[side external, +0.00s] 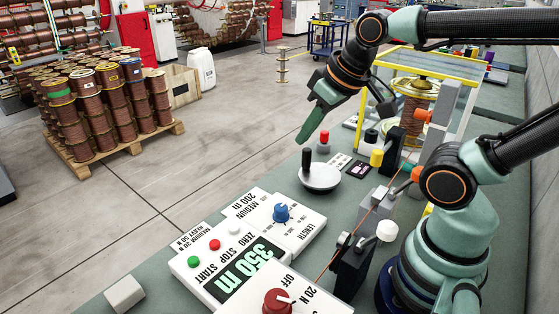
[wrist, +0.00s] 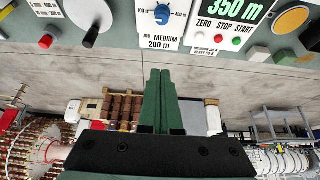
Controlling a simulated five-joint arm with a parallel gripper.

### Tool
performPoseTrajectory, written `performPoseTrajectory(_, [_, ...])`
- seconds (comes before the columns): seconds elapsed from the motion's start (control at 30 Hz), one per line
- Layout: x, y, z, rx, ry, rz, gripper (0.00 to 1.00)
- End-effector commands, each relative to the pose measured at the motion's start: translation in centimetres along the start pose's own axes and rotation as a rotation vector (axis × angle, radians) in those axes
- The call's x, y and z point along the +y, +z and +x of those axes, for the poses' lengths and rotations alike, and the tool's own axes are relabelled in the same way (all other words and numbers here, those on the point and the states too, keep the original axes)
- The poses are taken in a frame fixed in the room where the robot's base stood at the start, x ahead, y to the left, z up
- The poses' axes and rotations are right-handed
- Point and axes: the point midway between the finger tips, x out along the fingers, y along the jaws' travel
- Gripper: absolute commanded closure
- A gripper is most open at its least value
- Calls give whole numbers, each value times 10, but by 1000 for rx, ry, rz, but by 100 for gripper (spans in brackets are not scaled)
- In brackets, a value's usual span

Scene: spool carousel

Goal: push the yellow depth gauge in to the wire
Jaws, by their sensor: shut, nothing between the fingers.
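A short yellow cylinder (side external: 376,157), which looks like the depth gauge, stands beside a black block on the bench in the side view. The thin copper-coloured wire (side external: 326,266) runs diagonally along the bench, to the right of the cylinder. A gap shows between cylinder and wire. My gripper (side external: 303,138) has green fingers, shut and empty, pointing down in the air to the left of the cylinder. In the wrist view the shut fingers (wrist: 160,73) point towards the panels. I cannot tell whether the yellow disc (wrist: 292,19) there is the same gauge.
A white disc with a black crank handle (side external: 320,177) and a red-topped knob (side external: 324,138) stand near my gripper. A panel reading 350 m (side external: 237,275) lies in front. A yellow frame (side external: 403,70) surrounds a copper spool behind. The air left of the bench is free.

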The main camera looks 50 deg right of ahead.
Motion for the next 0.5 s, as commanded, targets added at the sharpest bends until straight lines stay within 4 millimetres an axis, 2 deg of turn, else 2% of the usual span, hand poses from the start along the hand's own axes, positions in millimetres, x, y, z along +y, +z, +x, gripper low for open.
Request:
performPoseTrajectory(0.27, [0, 0, 0, 0, 0, -1, 100])
performPoseTrajectory(0.37, [2, 0, 0, -4, 3, 5, 66])
performPoseTrajectory(0.43, [10, -2, 0, -19, 16, 29, 39])
performPoseTrajectory(0.47, [16, -2, 1, -32, 26, 46, 33])
performPoseTrajectory(0.5, [26, -2, 1, -52, 41, 77, 33])
